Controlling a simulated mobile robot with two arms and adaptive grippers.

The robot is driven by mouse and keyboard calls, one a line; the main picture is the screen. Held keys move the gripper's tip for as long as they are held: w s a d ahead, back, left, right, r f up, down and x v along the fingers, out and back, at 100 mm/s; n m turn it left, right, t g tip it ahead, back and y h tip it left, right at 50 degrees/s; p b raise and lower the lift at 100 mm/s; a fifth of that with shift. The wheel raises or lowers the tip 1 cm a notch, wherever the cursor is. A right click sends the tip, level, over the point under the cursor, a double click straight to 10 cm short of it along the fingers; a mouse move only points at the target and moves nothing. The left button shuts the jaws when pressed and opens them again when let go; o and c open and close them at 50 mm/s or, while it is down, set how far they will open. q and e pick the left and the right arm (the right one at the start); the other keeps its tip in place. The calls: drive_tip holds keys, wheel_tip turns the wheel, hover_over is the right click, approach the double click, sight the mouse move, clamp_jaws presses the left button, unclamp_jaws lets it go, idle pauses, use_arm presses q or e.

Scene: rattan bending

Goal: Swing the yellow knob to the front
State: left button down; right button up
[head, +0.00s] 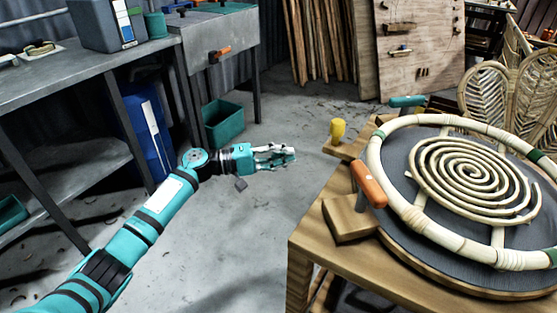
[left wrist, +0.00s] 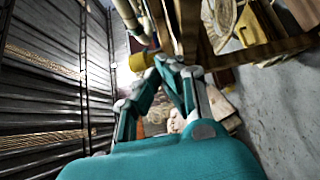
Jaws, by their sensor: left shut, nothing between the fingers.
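The yellow knob (head: 338,130) stands upright on a wooden block at the left edge of the wooden table (head: 335,245). My left gripper (head: 290,155) is shut and empty, left of the knob and apart from it in the head view, over the floor. In the left wrist view the yellow knob (left wrist: 142,61) shows just beyond the fingertips of my left gripper (left wrist: 176,65); I cannot tell the exact gap. My right gripper is not in view.
A round rattan frame with a spiral (head: 470,172) lies on a dark disc on the table. An orange handle (head: 369,184) sits at its near left edge, a teal handle (head: 407,101) behind. A grey workbench (head: 60,75) stands left. Open floor lies between.

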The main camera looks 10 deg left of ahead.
use_arm(q)
drive_tip(key=s+d+p, duration=0.1)
drive_tip(key=d, duration=0.5)
drive_tip(key=shift+s, duration=0.15)
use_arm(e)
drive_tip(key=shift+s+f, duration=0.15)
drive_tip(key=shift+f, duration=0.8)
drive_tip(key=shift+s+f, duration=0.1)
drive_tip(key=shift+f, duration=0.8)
